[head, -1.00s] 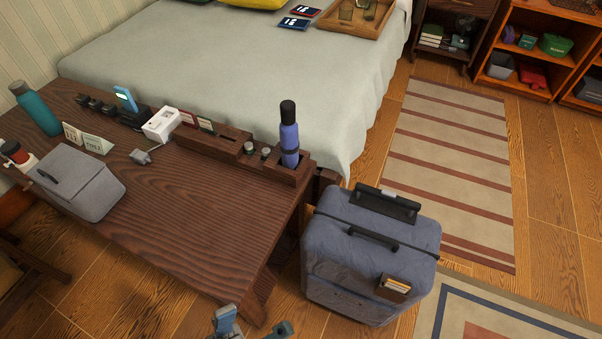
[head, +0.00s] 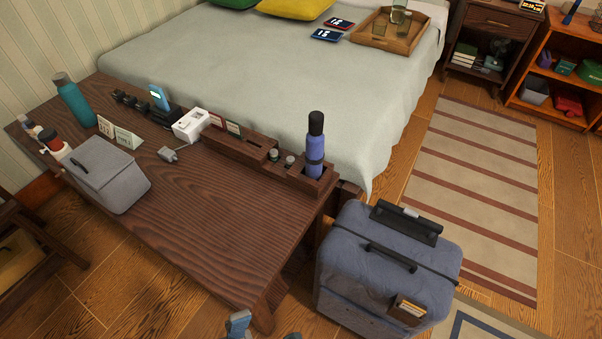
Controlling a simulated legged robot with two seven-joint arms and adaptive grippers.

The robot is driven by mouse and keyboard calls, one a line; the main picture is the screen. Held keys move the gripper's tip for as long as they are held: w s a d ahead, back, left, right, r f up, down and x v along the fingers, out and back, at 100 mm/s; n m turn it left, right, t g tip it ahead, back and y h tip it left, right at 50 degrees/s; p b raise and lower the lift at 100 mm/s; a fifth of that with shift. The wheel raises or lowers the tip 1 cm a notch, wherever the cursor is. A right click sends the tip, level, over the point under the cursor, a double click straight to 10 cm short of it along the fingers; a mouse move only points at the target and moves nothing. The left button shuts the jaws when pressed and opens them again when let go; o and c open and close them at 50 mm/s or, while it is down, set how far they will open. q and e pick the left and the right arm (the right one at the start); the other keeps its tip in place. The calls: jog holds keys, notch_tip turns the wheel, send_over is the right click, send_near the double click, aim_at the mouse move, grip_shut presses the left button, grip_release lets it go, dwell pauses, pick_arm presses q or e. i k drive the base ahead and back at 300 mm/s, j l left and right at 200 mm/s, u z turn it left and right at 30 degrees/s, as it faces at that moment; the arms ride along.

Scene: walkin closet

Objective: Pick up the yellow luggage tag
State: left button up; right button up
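I cannot make out a separate yellow luggage tag. The blue-grey suitcase (head: 385,268) stands upright on the floor right of the dark wooden bench. A small brown holder (head: 408,311) on its upper front right edge has pale yellowish and white strips in it; I cannot tell whether one is the tag. At the bottom edge, two blue-grey fingertips, apart from each other, seem to be my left gripper (head: 266,330), open and empty, low and left of the suitcase. The rest of it is cut off. My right gripper is not in view.
The bench (head: 225,215) carries a grey box (head: 108,175), a teal bottle (head: 74,101), and a wooden organizer (head: 240,150) holding a purple bottle (head: 315,148). The bed (head: 290,70) is behind. A striped rug (head: 475,190) lies right of the suitcase on open floor.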

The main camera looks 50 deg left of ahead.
aim_at(416, 310)
jog(key=i+l, duration=0.15)
jog(key=l, duration=0.2)
jog(key=i+l, duration=0.15)
jog(key=l, duration=0.25)
jog(key=i+l, duration=0.15)
jog(key=l, duration=0.2)
jog(key=l+u, duration=0.15)
jog(key=u, duration=0.25)
jog(key=i+l+u, duration=0.1)
jog(key=u, duration=0.35)
jog(key=l+u, duration=0.2)
jog(key=u, duration=0.2)
jog(key=l+u, duration=0.2)
jog(key=u, duration=0.2)
